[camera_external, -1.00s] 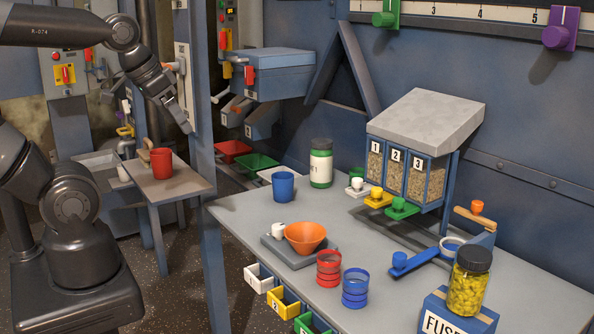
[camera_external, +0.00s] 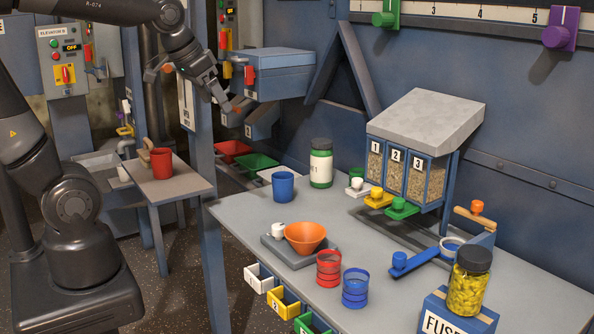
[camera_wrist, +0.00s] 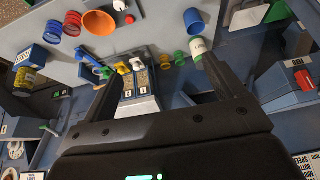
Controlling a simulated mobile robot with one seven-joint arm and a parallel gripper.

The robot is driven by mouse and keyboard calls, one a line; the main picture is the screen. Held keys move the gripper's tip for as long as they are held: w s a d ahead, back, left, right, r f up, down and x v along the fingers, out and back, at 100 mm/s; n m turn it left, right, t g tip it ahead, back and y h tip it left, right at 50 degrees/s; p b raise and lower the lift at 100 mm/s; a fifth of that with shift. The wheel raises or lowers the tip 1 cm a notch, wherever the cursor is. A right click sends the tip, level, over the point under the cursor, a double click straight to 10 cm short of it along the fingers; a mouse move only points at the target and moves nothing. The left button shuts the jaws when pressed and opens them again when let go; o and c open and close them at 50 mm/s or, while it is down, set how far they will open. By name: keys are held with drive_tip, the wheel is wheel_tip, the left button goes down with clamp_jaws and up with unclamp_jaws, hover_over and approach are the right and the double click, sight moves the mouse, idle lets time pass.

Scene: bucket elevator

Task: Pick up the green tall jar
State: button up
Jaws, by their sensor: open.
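The green tall jar (camera_external: 321,168) stands upright at the back left of the grey workbench, with a dark lid, a white label and green showing at its base and neck. In the wrist view the jar (camera_wrist: 199,46) appears just beyond the right fingertip, partly hidden by it. My gripper (camera_external: 228,104) is in the air to the left of the jar and above it, with clear space between them. Its jaws (camera_wrist: 158,66) are open and empty in the wrist view.
The hopper unit (camera_external: 418,140) rises farther right. A blue wall box (camera_external: 280,74) and an upright post (camera_external: 198,130) are near my arm.

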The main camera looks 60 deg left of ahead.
drive_tip(key=w+a, duration=0.3)
drive_tip(key=w, duration=1)
approach(321, 141)
drive_tip(key=shift+t, duration=0.4)
drive_tip(key=x, duration=0.5)
drive_tip(key=shift+s+f, duration=0.1)
drive_tip(key=shift+s, duration=0.05)
drive_tip(key=shift+x, duration=2.9)
drive_tip(key=shift+s+f, duration=0.1)
drive_tip(key=shift+s, duration=0.05)
clamp_jaws()
